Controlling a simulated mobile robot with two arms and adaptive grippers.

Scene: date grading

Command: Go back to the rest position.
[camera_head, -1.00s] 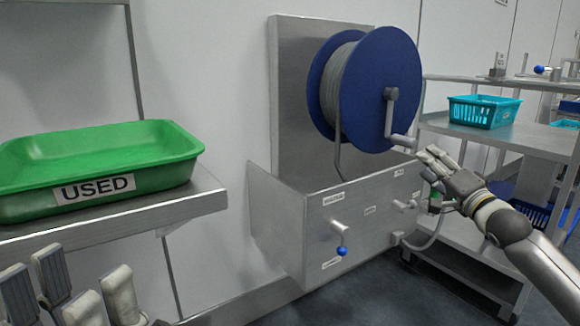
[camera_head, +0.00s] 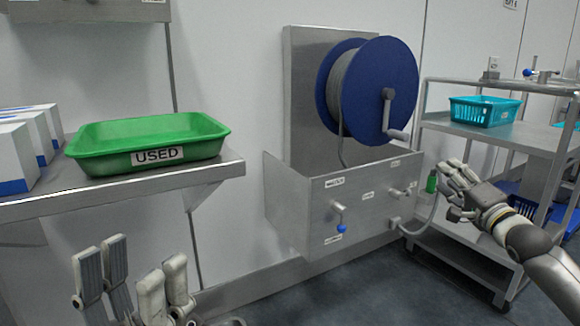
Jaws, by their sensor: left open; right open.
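My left gripper (camera_head: 132,285) is at the lower left, below the steel shelf, open with its fingers pointing up and nothing between them. My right gripper (camera_head: 455,185) is at the right, in front of the steel cart and to the right of the hose reel's box. It is open; I see nothing held in it. A green nozzle (camera_head: 431,183) on the grey hose (camera_head: 425,222) shows just left of its fingertips; whether they touch cannot be told.
A green tray labelled USED (camera_head: 205,150) and white-blue boxes (camera_head: 14,157) sit on the wall shelf (camera_head: 225,170). The blue hose reel (camera_head: 400,75) stands above its steel box (camera_head: 300,210). A turquoise basket (camera_head: 485,111) is on the cart (camera_head: 545,137). Floor between the arms is clear.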

